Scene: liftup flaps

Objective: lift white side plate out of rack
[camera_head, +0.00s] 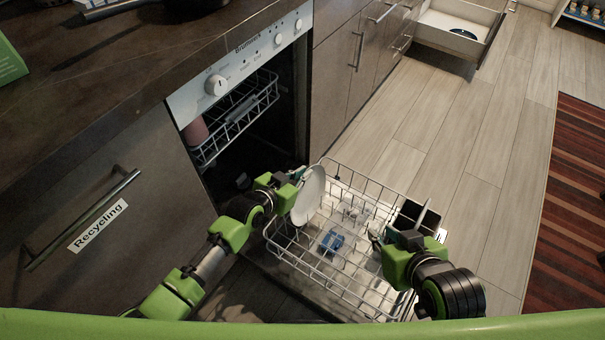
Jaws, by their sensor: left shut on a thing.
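The white side plate (309,196) stands on edge at the left side of the dishwasher's lower rack (341,277), seen nearly edge-on. My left gripper (292,181) is at the plate's upper left edge and shut on it. The plate hides part of the fingers. I cannot tell whether the plate's lower edge still touches the rack. My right gripper (379,238) is over the right part of the rack, away from the plate. Its fingers are small and dark against the wires, so their opening is unclear.
The rack is pulled out of the open dishwasher (238,70). A blue item (332,241) lies in the rack, and a dark container (416,216) stands at its right. The upper rack (238,116) holds a reddish cup (195,131). An open drawer (458,35) is farther back.

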